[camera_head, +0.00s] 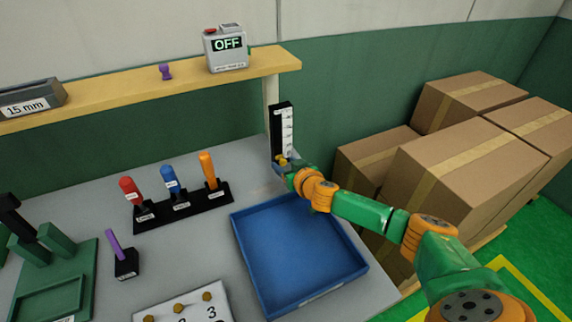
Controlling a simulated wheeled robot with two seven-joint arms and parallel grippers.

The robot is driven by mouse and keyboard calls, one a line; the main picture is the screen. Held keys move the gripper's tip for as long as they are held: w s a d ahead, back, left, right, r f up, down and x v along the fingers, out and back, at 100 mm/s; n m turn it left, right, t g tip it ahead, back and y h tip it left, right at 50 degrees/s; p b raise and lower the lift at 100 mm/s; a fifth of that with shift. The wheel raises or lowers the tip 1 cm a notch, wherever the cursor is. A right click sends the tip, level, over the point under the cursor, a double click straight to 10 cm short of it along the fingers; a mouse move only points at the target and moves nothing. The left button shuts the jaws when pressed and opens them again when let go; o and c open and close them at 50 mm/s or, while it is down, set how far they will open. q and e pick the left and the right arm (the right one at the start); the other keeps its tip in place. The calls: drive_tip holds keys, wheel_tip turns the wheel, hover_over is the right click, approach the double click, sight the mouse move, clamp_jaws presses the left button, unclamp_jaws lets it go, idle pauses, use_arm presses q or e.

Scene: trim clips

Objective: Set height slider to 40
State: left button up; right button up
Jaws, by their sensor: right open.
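The height slider (282,131) is an upright black post with a white marked scale at the right back of the grey table. The scale's numbers are too small to read. A small yellow part (283,160) shows low on it, just at the end of my right arm. My right gripper (284,163) is at the slider's lower part, open, with its fingers small and partly hidden by the wrist. I cannot tell whether it touches the yellow part. My left gripper is not in view.
A blue tray (236,229) lies below my right arm. A rack (184,209) with red, blue and orange handled tools stands left of it. A shelf (120,94) holds a device reading OFF (226,48). Cardboard boxes (465,175) stand at right.

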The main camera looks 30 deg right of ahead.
clamp_jaws()
idle(1.3)
